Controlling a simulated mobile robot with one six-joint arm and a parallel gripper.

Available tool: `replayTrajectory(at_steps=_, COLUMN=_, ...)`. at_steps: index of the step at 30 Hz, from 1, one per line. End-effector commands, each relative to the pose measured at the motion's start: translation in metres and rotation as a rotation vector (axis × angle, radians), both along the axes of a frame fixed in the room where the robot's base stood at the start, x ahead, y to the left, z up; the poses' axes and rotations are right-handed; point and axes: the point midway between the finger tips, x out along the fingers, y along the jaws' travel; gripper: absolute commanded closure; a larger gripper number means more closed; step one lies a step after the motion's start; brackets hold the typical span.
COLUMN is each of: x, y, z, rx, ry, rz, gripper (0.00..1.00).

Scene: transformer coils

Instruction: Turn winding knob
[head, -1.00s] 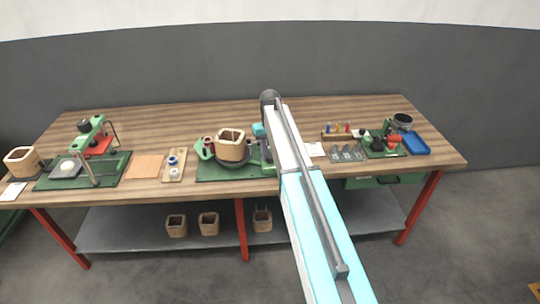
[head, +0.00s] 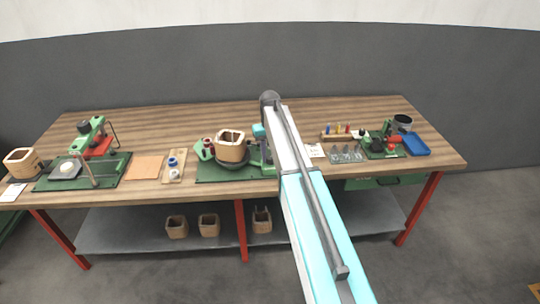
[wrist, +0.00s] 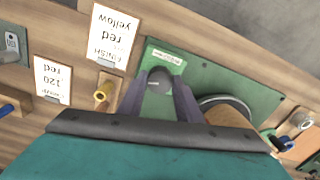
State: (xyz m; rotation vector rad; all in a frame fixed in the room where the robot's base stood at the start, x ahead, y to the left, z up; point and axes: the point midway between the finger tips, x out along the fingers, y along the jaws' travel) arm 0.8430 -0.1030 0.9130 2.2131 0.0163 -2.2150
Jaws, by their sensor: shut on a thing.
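The winding knob (wrist: 160,80) is a dark grey round knob on a green machine base (wrist: 235,85) in the wrist view. My gripper (wrist: 160,86) is shut on it, one finger on each side. In the head view the green base (head: 208,175) lies at the middle of the bench, carrying a square wooden coil former (head: 231,151) on a dark round plate. My arm hides the knob and the fingertips there.
In the wrist view, a card reading "yellow red FINISH" (wrist: 112,35) and a "red 120" card (wrist: 52,82) lie left, near a brass-coloured peg (wrist: 102,93). On the bench, a green press (head: 90,135) stands left and a blue tray (head: 416,144) right.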

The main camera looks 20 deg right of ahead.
Motion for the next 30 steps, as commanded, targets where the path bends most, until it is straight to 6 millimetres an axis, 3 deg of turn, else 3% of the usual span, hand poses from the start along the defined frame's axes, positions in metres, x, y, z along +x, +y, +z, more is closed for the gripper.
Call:
replayTrajectory(at_steps=8, x=0.001, y=0.002, z=0.001, rx=0.003, ry=-0.004, rz=0.001, gripper=0.91)
replayTrajectory(at_steps=9, x=0.002, y=0.002, z=0.001, rx=0.003, ry=-0.004, rz=0.001, gripper=0.67)
replayTrajectory(at_steps=12, x=0.001, y=0.002, z=0.001, rx=0.003, ry=-0.004, rz=0.001, gripper=0.50)
replayTrajectory(at_steps=23, x=0.001, y=0.000, z=0.001, rx=0.001, ry=-0.002, rz=0.000, gripper=0.50)
replayTrajectory(at_steps=30, x=0.001, y=0.000, z=0.013, rx=0.000, ry=-0.002, rz=0.000, gripper=0.50)
